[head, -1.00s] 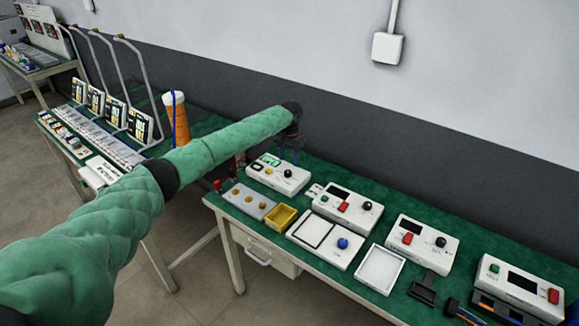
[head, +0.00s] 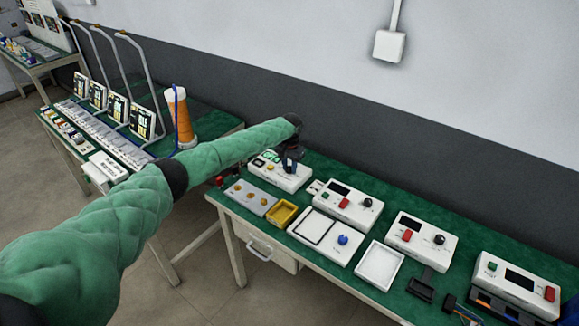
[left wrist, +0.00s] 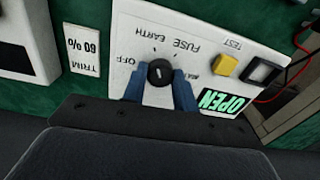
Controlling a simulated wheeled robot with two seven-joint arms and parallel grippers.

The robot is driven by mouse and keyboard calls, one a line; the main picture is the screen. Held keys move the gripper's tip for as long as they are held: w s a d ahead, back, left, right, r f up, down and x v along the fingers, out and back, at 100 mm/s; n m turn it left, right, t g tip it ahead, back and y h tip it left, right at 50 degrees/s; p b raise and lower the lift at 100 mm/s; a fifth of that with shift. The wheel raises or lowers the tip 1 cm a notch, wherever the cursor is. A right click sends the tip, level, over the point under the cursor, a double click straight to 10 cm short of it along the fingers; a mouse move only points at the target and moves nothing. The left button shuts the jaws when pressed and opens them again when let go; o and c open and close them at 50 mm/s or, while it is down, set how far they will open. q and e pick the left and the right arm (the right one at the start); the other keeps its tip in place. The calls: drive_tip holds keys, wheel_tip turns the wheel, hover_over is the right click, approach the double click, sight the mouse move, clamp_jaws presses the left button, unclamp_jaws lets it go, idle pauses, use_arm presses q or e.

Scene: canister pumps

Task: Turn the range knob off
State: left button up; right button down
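The range knob is a round black knob (left wrist: 160,72) with a pale pointer mark, on the face of a white tester (left wrist: 210,30). The tester stands at the far left of the bench's back row in the head view (head: 268,178). Labels around the knob read OFF, EARTH and FUSE, upside down in the left wrist view; one more is partly covered. My left gripper (left wrist: 160,92) has its blue fingers on either side of the knob, apparently touching it. In the head view, my left gripper (head: 290,165) hides the knob. My right gripper is not in view.
The tester has a green OPEN display (left wrist: 221,101) and a yellow TEST button (left wrist: 224,65). A grey panel with several knobs (head: 249,198), a yellow tray (head: 282,213) and another white instrument (head: 344,207) stand close by. The wall runs behind the bench.

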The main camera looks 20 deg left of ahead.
use_arm(q)
drive_tip(key=shift+c, duration=0.9)
drive_tip(key=shift+r+n+p, duration=0.1)
drive_tip(key=shift+n+p, duration=0.55)
drive_tip(key=shift+n, duration=0.25)
drive_tip(key=shift+n+p, duration=0.55)
drive_tip(key=shift+n, duration=0.25)
drive_tip(key=n+p, duration=0.4)
drive_tip(key=n, duration=0.3)
drive_tip(key=shift+n+p, duration=0.5)
drive_tip(key=shift+n, duration=0.4)
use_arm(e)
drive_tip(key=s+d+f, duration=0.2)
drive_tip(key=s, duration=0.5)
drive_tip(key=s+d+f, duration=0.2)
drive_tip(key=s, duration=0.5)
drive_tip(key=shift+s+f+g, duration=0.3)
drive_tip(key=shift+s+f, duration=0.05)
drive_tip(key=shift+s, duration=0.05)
